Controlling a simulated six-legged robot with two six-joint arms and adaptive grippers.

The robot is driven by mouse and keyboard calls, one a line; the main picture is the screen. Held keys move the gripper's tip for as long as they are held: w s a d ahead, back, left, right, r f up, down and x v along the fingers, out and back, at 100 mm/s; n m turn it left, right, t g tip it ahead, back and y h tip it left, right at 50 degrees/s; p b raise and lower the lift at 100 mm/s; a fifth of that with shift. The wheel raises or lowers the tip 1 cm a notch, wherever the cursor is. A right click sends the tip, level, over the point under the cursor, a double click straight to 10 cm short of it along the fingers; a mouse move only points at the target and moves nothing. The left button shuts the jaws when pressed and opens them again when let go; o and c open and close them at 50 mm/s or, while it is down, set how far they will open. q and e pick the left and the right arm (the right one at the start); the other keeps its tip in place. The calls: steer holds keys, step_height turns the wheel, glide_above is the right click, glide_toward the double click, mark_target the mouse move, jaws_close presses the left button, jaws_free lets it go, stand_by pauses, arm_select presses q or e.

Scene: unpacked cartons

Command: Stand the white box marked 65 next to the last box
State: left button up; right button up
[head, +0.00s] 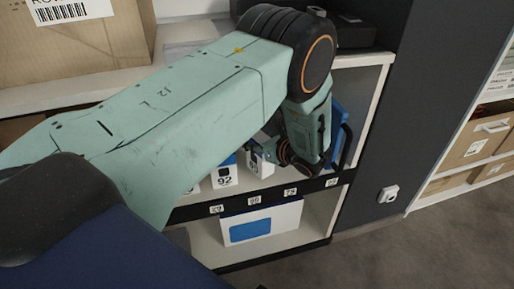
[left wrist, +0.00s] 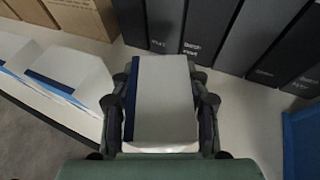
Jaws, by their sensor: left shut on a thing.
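My left gripper (head: 276,160) reaches into the upper shelf compartment. It is shut on a white box with a dark blue edge (left wrist: 165,98), its fingers on both sides in the left wrist view. In the head view only a small part of this white box (head: 258,166) shows beside the gripper, and I cannot read its number. A white box marked 92 (head: 224,177) stands just left of it on the shelf. White and blue boxes (left wrist: 72,70) stand left of the held box in the left wrist view, with a gap between. My right gripper is not in view.
Dark upright files (left wrist: 212,30) line the back, with brown cartons (left wrist: 82,15) at the back left. A blue item (head: 339,125) stands at the right end. The shelf edge (head: 265,199) carries number labels. A white and blue box (head: 262,224) sits on the lower shelf.

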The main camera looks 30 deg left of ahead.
arm_select(q)
steer(key=shift+f, duration=0.6)
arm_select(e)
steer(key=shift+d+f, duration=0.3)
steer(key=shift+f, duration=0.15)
arm_select(q)
steer(key=shift+f+b, duration=0.1)
steer(key=shift+b, duration=0.2)
steer(key=o, duration=1.3)
steer(key=shift+o, duration=0.2)
